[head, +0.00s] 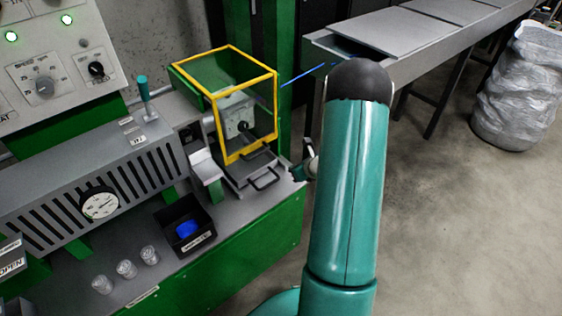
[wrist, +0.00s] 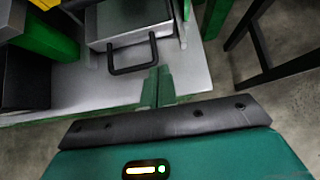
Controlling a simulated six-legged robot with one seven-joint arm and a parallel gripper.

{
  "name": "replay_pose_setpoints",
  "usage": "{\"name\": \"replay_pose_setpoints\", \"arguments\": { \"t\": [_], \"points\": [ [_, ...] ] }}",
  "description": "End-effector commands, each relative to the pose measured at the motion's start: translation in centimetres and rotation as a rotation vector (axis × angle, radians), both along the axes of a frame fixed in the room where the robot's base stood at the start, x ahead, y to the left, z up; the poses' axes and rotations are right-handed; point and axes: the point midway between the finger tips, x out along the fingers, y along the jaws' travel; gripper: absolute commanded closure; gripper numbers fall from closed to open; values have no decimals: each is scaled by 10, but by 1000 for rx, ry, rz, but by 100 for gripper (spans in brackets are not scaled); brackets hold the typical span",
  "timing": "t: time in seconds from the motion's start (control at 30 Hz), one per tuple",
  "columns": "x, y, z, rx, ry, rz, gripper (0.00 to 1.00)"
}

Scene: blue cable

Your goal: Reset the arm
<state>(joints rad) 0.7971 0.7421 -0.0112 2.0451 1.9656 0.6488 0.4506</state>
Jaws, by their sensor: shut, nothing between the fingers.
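My arm's large teal link with a black cap fills the middle right of the head view. My gripper (head: 298,173) partly shows left of that link, just off the bench edge near a machine with a yellow-framed guard (head: 222,98). In the wrist view my gripper's green fingers (wrist: 157,84) are together with nothing between them. They point toward a dark handle (wrist: 132,56) on a grey drawer-like part and appear apart from it; the exact gap is hard to tell. A thin blue cable (head: 308,74) runs from the guard toward the arm, which hides what lies behind it.
A black bin (head: 168,222) with a blue piece (head: 187,229) and several clear cups (head: 126,269) stand on the bench. A grey conveyor-like table (head: 425,30) is behind the arm. A wrapped bin (head: 515,90) stands far right. The floor at right is clear.

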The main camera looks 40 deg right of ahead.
Motion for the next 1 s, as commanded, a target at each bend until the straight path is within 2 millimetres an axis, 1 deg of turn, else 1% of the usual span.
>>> {"name": "replay_pose_setpoints", "arguments": {
  "t": [0.27,0.37,0.43,0.47,0.57,0.6,0.67,0.7,0.77,0.8,0.87,0.9,0.97,1.0],
  "points": [
    [-3,1,2,-2,0,3,100],
    [3,10,14,-24,-9,50,100],
    [11,25,33,-65,-24,131,100],
    [14,34,43,-89,-33,177,100],
    [26,74,85,-190,-65,376,100],
    [28,92,102,-236,-77,465,100],
    [29,119,127,-308,-97,596,100],
    [28,136,142,-354,-110,680,100],
    [24,162,164,-429,-127,808,100],
    [20,178,177,-477,-138,891,100],
    [12,203,196,-553,-155,1016,100],
    [5,218,207,-605,-164,1098,100],
    [-6,239,223,-683,-177,1218,100],
    [-15,253,233,-736,-186,1297,100]
  ]
}}
